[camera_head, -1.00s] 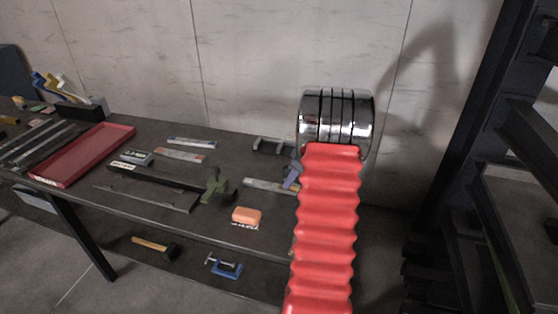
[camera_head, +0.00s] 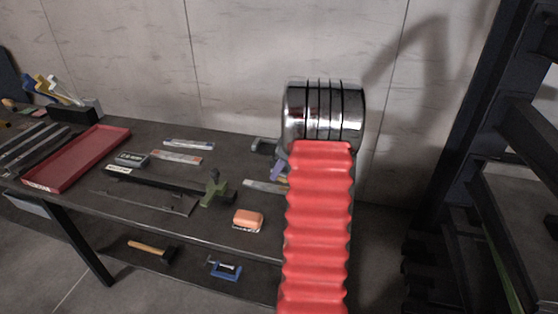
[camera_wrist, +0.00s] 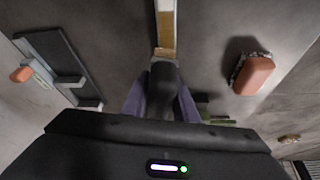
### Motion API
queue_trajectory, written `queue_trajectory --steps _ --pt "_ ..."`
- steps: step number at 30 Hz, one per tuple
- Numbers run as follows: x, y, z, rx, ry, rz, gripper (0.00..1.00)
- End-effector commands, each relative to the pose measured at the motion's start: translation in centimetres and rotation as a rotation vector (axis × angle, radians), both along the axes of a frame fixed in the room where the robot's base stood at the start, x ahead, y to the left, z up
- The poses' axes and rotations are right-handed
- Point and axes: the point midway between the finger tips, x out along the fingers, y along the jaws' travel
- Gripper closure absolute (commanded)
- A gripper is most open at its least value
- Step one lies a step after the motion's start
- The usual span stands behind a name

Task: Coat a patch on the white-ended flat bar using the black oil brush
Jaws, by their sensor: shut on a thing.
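My gripper (camera_wrist: 163,97), with purple fingers, is shut on a black piece, taken to be the black oil brush (camera_wrist: 165,76), low over the bench. A tan patch (camera_wrist: 165,52), possibly its bristles, shows just ahead of it. A pale flat bar (camera_wrist: 166,18) runs away from that patch in the wrist view; whether they touch is unclear. In the head view this pale bar (camera_head: 262,186) lies on the bench beside my gripper (camera_head: 279,172), and my arm hides its right part. Its end colour is unclear. Two other flat bars lie farther left, a pale-ended one (camera_head: 189,144) and a red-ended one (camera_head: 177,156).
An orange block brush (camera_head: 248,218) lies near the front edge; it shows in the wrist view too (camera_wrist: 253,76). A hammer (camera_head: 151,249) lies below.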

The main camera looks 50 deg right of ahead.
Motion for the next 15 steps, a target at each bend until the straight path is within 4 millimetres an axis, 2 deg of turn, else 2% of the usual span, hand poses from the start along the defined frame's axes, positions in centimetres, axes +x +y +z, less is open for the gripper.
queue_trajectory --steps 9,15 --pt "0.3 0.2 3.0 -0.002 -0.001 0.006 0.95" --pt "0.5 0.4 4.1 -0.001 0.0 0.013 0.95"
